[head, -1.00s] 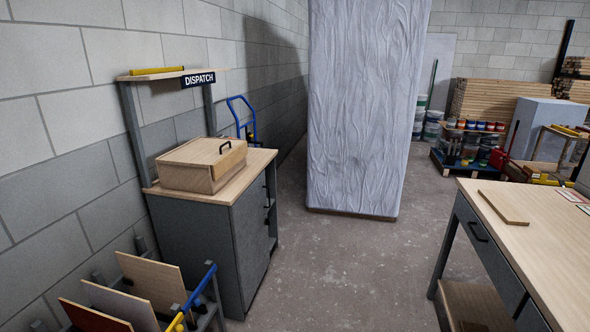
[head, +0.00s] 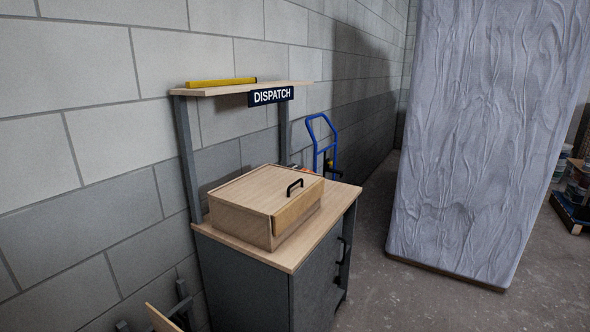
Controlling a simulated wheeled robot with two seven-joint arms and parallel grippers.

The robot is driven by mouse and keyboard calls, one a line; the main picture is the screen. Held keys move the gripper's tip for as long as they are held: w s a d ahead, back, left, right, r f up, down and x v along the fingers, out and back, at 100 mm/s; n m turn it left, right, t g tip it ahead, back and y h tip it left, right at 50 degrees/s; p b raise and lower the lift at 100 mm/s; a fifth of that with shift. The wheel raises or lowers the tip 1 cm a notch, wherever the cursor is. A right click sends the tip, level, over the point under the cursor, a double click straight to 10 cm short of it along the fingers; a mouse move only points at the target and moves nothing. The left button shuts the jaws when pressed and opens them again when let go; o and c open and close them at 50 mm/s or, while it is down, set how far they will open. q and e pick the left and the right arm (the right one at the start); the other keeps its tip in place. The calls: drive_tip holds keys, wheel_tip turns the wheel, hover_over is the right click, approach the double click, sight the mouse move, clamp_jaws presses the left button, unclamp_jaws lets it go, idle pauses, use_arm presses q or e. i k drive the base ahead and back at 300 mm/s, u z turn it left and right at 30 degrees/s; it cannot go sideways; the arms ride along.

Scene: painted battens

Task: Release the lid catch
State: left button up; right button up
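A light wooden box (head: 240,222) sits on the wooden top of the grey dispatch cabinet (head: 262,297). Its flat lid (head: 255,187) looks closed and carries a black handle (head: 295,187) near its front right edge. A tan panel (head: 298,207) slants down over the front of the box from the lid's edge. I cannot make out a separate lid catch at this size. Neither of my grippers is in the head view.
Above the box is a shelf (head: 222,89) with a yellow tool on it and a dark DISPATCH sign (head: 271,96). A blue hand truck (head: 322,143) stands behind the cabinet. A tall sheet-wrapped block (head: 480,140) stands at right. Bare floor (head: 400,300) lies between.

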sight(293, 165)
drive_tip(key=z, duration=1.05)
drive_tip(key=i, duration=3.5)
drive_tip(key=u, duration=3.55)
